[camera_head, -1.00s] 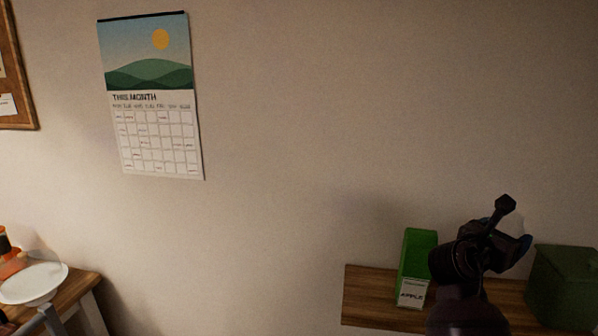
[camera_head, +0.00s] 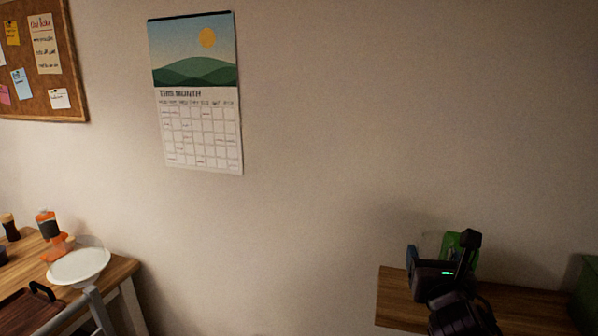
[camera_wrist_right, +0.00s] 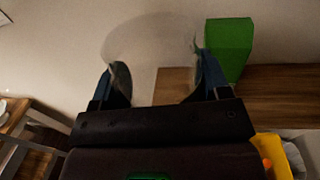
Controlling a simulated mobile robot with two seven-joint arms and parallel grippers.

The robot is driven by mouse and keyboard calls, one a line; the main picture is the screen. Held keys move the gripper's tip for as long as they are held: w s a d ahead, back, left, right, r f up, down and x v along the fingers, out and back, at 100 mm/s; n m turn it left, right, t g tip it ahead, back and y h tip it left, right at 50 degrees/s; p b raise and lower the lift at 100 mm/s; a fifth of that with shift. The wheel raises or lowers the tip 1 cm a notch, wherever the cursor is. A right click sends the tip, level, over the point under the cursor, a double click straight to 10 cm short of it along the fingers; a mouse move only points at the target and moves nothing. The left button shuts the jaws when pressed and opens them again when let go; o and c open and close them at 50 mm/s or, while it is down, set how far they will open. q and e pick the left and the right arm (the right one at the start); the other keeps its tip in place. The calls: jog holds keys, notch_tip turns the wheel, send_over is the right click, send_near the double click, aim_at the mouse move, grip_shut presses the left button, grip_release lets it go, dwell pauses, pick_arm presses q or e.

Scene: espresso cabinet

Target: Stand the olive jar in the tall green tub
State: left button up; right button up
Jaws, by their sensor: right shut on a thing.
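My right gripper (camera_head: 440,252) is above the wooden wall shelf, in front of the green carton. It is shut on a pale, see-through thing (camera_head: 431,243). The fingers stand apart around this thing in the right wrist view (camera_wrist_right: 158,78), where only a faint outline shows. I cannot tell for sure that it is the olive jar. A dark green tub (camera_head: 587,292) stands on the shelf at the right edge, partly cut off, to the right of the gripper. My left gripper is not in view.
The green carton (camera_wrist_right: 229,46) stands on the shelf (camera_head: 530,308), close to my right gripper. A yellow container (camera_wrist_right: 272,152) is low at the right. At left, a table holds a white plate (camera_head: 78,266), a brown tray (camera_head: 28,312) and bottles. A grey chair stands before it.

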jog(key=s+a+f+n+y, duration=0.1)
jog(key=s+a+f, duration=0.1)
jog(key=s+f, duration=0.2)
jog(key=s+a+f+n+y, duration=0.1)
jog(key=s+a+f+y, duration=0.1)
jog(key=f, duration=0.6)
jog(key=shift+s+a, duration=0.35)
jog(key=shift+s, duration=0.55)
